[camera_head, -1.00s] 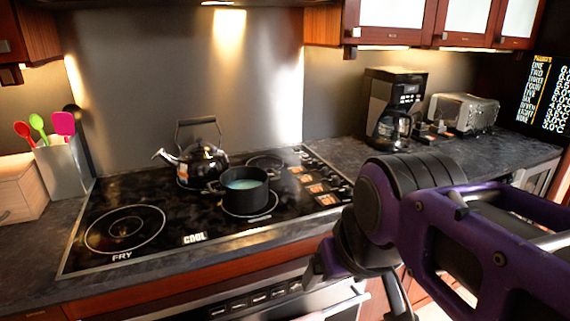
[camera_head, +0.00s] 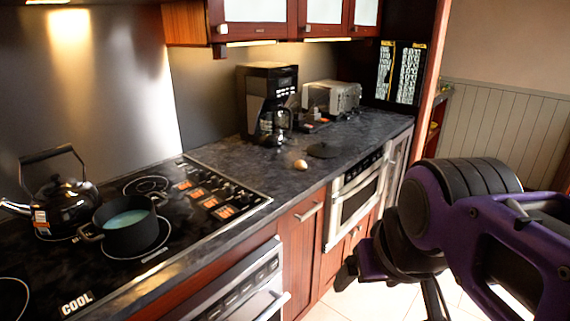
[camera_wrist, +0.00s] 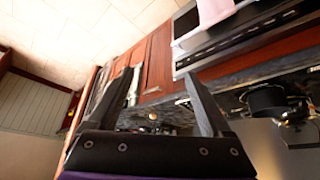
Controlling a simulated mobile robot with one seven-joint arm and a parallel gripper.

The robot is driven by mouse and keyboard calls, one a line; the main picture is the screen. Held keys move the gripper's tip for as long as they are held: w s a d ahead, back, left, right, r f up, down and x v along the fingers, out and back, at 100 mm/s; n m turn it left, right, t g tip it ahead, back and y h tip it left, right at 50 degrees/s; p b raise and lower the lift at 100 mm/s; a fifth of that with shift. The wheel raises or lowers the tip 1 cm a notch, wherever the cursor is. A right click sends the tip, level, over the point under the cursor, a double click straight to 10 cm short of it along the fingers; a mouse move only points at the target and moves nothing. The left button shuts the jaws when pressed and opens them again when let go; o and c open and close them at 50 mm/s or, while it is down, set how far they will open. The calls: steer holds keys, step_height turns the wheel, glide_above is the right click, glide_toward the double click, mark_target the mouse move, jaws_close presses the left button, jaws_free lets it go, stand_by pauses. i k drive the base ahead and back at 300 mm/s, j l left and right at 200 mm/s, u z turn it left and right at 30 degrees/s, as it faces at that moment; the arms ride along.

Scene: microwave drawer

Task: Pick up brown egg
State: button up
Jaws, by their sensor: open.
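A small pale brown egg (camera_head: 301,164) lies on the dark countertop (camera_head: 330,172) near its front edge, right of the stove, in the head view. A small pale spot between my fingers in the wrist view may be the egg, but it is too small to be sure. My gripper (camera_wrist: 160,76) is open in the wrist view, with two dark fingers spread apart and nothing held. In the head view my purple and black arm is at the lower right, in front of the counter and well apart from the egg.
A black coffee maker (camera_head: 267,103) stands behind the egg. A toaster (camera_head: 331,98) stands at the back and a dark round disc (camera_head: 323,150) lies right of the egg. The stove holds a pot (camera_head: 124,226) and a kettle (camera_head: 61,203).

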mark_target(300, 165)
steer(key=i+l+u, duration=0.1)
steer(key=l, duration=0.25)
steer(key=i+l+u, duration=0.1)
steer(key=l, duration=0.3)
steer(key=i+l+u, duration=0.1)
steer(key=i+l, duration=0.15)
steer(key=l, duration=0.15)
steer(key=i+l+u, duration=0.1)
steer(key=l, duration=0.3)
steer(key=i+l+u, duration=0.3)
steer(key=i+l, duration=0.2)
steer(key=l, duration=0.25)
